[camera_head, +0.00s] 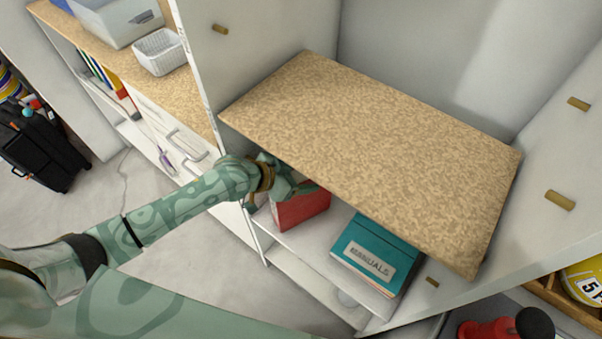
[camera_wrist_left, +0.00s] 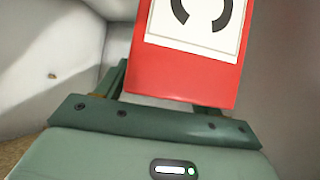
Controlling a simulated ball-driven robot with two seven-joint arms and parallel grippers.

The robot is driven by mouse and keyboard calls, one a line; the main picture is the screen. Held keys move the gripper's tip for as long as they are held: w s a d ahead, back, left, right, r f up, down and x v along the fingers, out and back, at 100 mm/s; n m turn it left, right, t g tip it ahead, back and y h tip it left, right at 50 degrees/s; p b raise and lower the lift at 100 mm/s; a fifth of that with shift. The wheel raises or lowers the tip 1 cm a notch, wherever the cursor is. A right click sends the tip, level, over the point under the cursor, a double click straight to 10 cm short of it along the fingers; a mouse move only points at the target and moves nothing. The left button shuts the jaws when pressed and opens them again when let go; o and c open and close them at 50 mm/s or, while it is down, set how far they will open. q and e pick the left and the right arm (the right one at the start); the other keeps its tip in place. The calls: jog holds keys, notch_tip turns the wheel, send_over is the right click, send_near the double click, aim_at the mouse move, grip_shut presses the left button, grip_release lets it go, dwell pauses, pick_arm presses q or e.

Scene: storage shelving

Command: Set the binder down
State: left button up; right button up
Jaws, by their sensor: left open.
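The red binder (camera_head: 303,208) stands on the lower white shelf, under the left part of the cork-patterned board. In the left wrist view, its red face with a white label and dark ring mark (camera_wrist_left: 186,75) fills the space in front of the gripper. My left gripper (camera_head: 284,187) is open at the binder's upper part, close to it. A finger shows left of the binder in the wrist view; the other is largely hidden. Whether the fingers touch the binder, I cannot tell. My right gripper is not in view.
A teal box labelled MANUALS (camera_head: 373,255) sits on the same shelf to the right, with a gap between. The cork-patterned board (camera_head: 385,150) overhangs both and is bare. A white side panel (camera_head: 262,45) rises at the left. A white basket (camera_head: 160,52) stands farther left.

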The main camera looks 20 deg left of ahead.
pick_arm(q)
jog(key=p+v, duration=0.3)
jog(key=v, duration=0.8)
jog(key=shift+s+a+r, duration=0.15)
jog(key=shift+s+r, duration=0.05)
jog(key=shift+r, duration=0.05)
